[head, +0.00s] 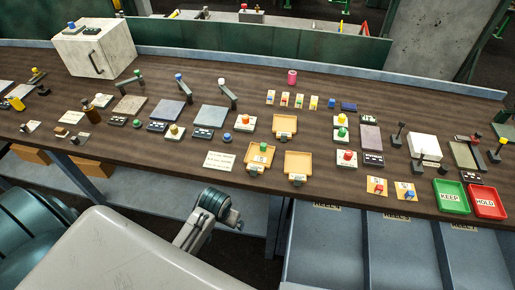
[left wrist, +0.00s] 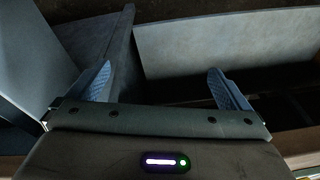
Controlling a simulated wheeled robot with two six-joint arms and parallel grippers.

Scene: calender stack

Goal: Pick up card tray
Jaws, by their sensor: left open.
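Three orange-tan trays lie on the brown bench in the head view: one behind (head: 285,134), one at front left (head: 250,167) with a green-topped piece in it, and one at front right (head: 298,159). Which of them is the card tray I cannot tell. A green KEEP tray (head: 453,208) and a red HOLD tray (head: 487,214) lie at the front right edge. My left arm comes in from the lower left, its wrist in front of the bench, below the trays. In the left wrist view my left gripper (left wrist: 163,86) is open, its fingers wide apart with nothing between them. My right gripper is not in view.
The bench (head: 190,152) is crowded with small blocks, plates and levers. A white box (head: 95,48) stands at the back left. Several small cards with coloured blocks stand behind the trays. Grey bins (head: 335,245) sit below the front edge. Pale panels (left wrist: 220,45) fill the left wrist view.

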